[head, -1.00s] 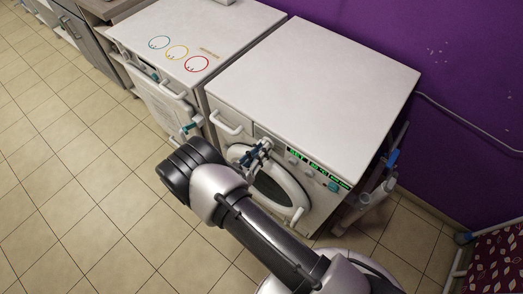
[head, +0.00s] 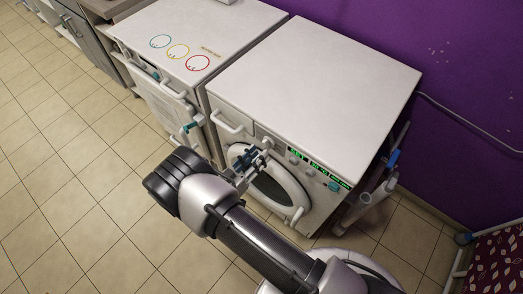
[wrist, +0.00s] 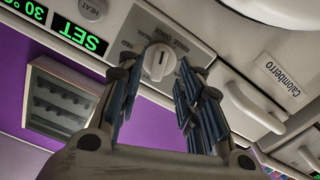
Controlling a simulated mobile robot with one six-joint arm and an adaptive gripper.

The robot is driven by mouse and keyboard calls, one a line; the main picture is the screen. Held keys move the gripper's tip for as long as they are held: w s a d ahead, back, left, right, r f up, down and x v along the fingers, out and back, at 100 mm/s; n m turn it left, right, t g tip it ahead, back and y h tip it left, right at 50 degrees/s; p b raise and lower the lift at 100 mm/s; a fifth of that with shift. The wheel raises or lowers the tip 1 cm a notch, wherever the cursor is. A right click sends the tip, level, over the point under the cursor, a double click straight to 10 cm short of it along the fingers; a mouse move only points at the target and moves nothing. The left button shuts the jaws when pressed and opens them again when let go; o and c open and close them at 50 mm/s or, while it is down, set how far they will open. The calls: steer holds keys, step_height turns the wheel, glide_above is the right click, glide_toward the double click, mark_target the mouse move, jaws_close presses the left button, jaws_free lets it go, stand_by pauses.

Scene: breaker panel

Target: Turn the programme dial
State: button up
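The programme dial (wrist: 159,62) is a round white knob with a pointer ridge, on a pale panel with printed markings in the wrist view. My gripper (wrist: 156,72) is open, with one dark finger on each side of the dial in that view. No finger clearly touches it; I cannot tell the remaining depth gap. In the head view my gripper (head: 262,153) is at the front of the white washing machine (head: 315,75), left of its green display (head: 298,154). The dial is largely hidden there by the fingers.
The round door (head: 285,189) is below the control panel. A drawer handle (head: 228,124) is left of the dial. A second white appliance (head: 195,38) stands to the left. A purple wall (head: 400,35) is behind. Tiled floor in front is open.

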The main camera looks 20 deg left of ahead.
steer(key=v, duration=0.8)
steer(key=shift+s+a, duration=0.2)
steer(key=shift+s, duration=0.15)
steer(key=shift+r, duration=0.1)
steer(key=w+d+r+m+g+h, duration=0.1)
steer(key=w+d+r+g+h, duration=0.15)
steer(key=d+r+g, duration=0.6)
steer(key=w+d+r+m+g+h, duration=0.25)
steer(key=d+r+g, duration=0.25)
steer(key=d+r, duration=0.6)
steer(key=s+d+r+n+t+y, duration=0.1)
steer(key=s+d+r+n+y, duration=0.3)
steer(key=s+d+r+y, duration=0.7)
step_height(320, 180, up, 4)
steer(key=s+d, duration=0.1)
steer(key=s, duration=0.2)
steer(key=shift+f+t+y, duration=0.15)
steer(key=shift+t+y, duration=0.2)
steer(key=shift+y, duration=0.05)
